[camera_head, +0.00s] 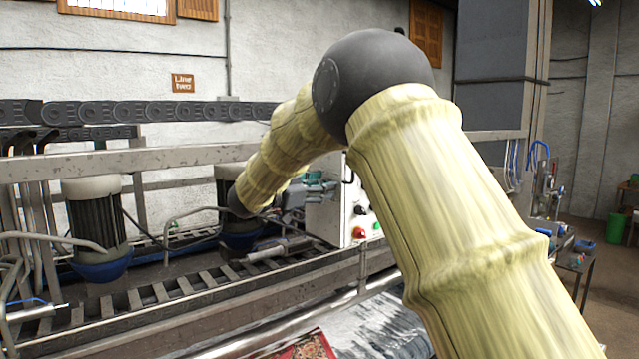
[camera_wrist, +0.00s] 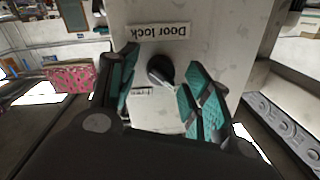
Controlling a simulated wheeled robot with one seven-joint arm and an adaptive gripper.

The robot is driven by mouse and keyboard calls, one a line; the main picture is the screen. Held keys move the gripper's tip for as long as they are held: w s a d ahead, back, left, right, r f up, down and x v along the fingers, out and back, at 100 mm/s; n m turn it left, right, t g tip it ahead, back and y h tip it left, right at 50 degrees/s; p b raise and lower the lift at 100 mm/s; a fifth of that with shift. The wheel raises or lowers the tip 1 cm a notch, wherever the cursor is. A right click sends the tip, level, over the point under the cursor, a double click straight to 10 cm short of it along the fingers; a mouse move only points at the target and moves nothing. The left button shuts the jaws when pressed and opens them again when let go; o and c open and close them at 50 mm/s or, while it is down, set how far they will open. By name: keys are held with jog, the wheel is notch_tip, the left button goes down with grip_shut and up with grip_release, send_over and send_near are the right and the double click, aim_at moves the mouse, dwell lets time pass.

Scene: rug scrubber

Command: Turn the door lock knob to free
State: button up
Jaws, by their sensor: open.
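The door lock knob (camera_wrist: 160,70) is a round black knob on a pale panel (camera_wrist: 240,60) in the wrist view. A "Door lock" label (camera_wrist: 158,31) shows upside down beside it, and a smaller label sits on its other side. My gripper (camera_wrist: 158,80) is open, with teal finger pads to the left and right of the knob. I cannot tell whether either finger touches it. In the head view my gripper (camera_head: 318,184) is in front of the white control box (camera_head: 332,215), and my arm hides much of it. The knob cannot be made out there.
Below my gripper in the head view, the box carries a red button (camera_head: 359,232) and other controls. The scrubber's metal rail (camera_head: 150,155) and motors (camera_head: 95,215) are to the left. A patterned rug (camera_head: 305,347) lies at the bottom.

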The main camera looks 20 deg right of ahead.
jog(key=shift+c, duration=0.2)
jog(key=c, duration=1)
jog(key=shift+f+m+b, duration=0.2)
jog(key=shift+m+b, duration=0.1)
jog(key=shift+b, duration=0.45)
jog(key=m+b, duration=0.6)
jog(key=b, duration=0.3)
jog(key=m+b, duration=0.6)
jog(key=b, duration=0.4)
jog(key=m+g+h+b, duration=0.1)
jog(key=m+b, duration=0.5)
jog(key=b, duration=0.3)
jog(key=shift+w+f, duration=0.1)
jog(key=shift+f, duration=0.2)
jog(key=shift+b, duration=0.3)
